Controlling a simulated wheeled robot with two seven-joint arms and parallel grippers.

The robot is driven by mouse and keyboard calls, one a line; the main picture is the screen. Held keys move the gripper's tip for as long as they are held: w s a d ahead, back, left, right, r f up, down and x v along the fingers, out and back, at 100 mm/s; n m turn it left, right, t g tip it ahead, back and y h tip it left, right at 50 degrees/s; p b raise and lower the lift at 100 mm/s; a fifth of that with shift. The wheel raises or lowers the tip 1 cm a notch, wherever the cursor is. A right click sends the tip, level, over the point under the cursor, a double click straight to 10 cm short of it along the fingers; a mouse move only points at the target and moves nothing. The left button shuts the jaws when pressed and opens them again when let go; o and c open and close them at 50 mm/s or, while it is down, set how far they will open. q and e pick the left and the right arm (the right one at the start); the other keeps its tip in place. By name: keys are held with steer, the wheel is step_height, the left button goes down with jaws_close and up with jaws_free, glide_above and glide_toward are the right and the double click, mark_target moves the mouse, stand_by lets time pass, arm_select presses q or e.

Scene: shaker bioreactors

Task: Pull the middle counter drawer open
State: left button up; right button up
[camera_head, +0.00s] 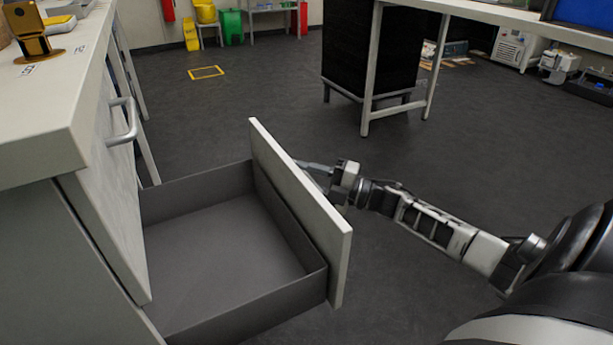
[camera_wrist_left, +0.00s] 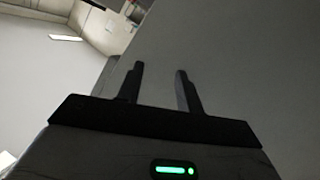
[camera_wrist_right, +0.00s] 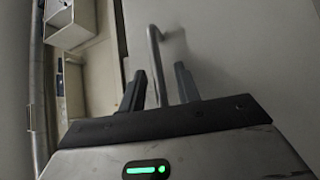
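The counter drawer (camera_head: 225,253) is pulled well out, a grey empty box with a pale front panel (camera_head: 304,210). It lies below another shut pale front with a bar handle (camera_head: 124,122). My right gripper (camera_head: 318,172) is at the outer side of the open drawer's front; the panel partly hides it. In the right wrist view, a metal bar handle (camera_wrist_right: 154,50) runs between the fingers of my right gripper (camera_wrist_right: 160,80), which stand apart with a gap beside the bar. My left gripper (camera_wrist_left: 160,75) is open and empty in its wrist view, outside the head view.
The white counter top (camera_head: 55,105) is at the left with a gold-coloured device (camera_head: 31,40) on it. A table with a black cabinet (camera_head: 370,55) stands at the back. The dark floor (camera_head: 240,110) behind the drawer is clear, with a yellow floor marking (camera_head: 206,72).

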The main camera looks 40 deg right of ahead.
arm_select(q)
steer(key=f+m+y+p, duration=0.1)
steer(key=p, duration=0.1)
steer(key=shift+s+a+g+p, duration=0.15)
steer(key=shift+a+g+p, duration=0.15)
steer(key=shift+a+g, duration=0.1)
arm_select(e)
steer(key=v, duration=1.6)
